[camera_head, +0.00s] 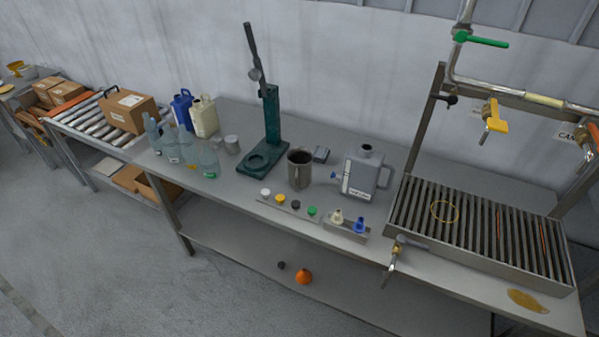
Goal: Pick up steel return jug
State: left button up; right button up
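A steel jug (297,176) with a handle stands upright near the middle of the grey workbench (235,205). Its open mouth looks dark inside; I cannot tell whether it holds liquid. It stands between a green press stand on its left and a grey canister on its right. Neither of my grippers shows in the head view.
The green press stand (272,120) and the labelled grey canister (364,173) flank the jug. A row of coloured caps (295,204) lies in front. A slatted drain tray (480,220) with pipes above is at right. Bottles (209,162) and jerrycans (204,117) stand at left.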

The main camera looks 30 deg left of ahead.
aim_at(300, 160)
jog(key=u, duration=0.4)
jog(key=k, duration=0.55)
jog(key=u, duration=0.95)
jog(key=k, duration=0.7)
jog(key=u, duration=1)
jog(key=i, duration=1.7)
jog(key=z, duration=0.35)
jog(key=i, duration=0.95)
jog(key=z, duration=1.5)
jog(key=i, duration=0.85)
jog(key=z, duration=0.85)
